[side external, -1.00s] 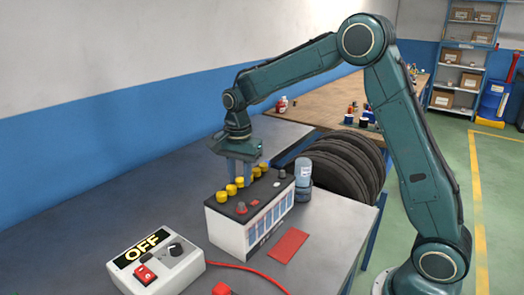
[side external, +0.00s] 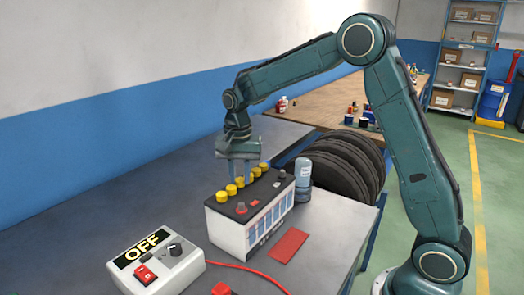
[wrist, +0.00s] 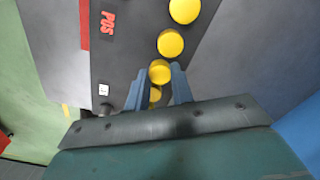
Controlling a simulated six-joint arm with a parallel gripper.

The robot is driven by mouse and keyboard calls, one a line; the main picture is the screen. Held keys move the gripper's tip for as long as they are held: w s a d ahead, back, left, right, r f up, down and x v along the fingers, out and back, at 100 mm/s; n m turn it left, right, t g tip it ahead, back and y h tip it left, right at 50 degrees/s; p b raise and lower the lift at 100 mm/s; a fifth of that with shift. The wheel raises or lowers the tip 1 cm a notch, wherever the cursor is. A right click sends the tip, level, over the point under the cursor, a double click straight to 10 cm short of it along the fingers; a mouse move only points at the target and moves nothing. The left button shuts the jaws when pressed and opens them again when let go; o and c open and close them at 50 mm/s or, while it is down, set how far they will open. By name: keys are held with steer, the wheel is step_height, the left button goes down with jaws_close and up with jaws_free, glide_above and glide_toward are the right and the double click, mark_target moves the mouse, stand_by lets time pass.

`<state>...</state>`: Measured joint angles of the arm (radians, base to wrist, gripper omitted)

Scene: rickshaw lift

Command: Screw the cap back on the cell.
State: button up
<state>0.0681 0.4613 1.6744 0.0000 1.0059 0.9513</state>
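The battery (side external: 250,218) stands upright on the grey bench, with a row of several yellow caps (side external: 231,190) along the far edge of its black top. My gripper (side external: 240,178) points down over the row. In the wrist view, my two blue fingers (wrist: 160,80) stand on either side of one yellow cap (wrist: 159,72). The fingers are close to its sides, but I cannot tell whether they press on it. Part of another cap (wrist: 155,94) shows between the fingers, nearer the wrist. The cell opening beneath the straddled cap is hidden.
A control box reading OFF (side external: 155,262) with a red switch sits front left, a red cable running from it. A clear bottle (side external: 303,172) stands behind the battery's right end. A red mat (side external: 288,245) lies to the right. The left bench is clear.

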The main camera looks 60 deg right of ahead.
steer(key=m, duration=0.6)
steer(key=shift+m, duration=0.3)
steer(key=m, duration=0.6)
stand_by(0.3)
stand_by(0.4)
steer(key=o, duration=0.4)
steer(key=shift+o, duration=0.2)
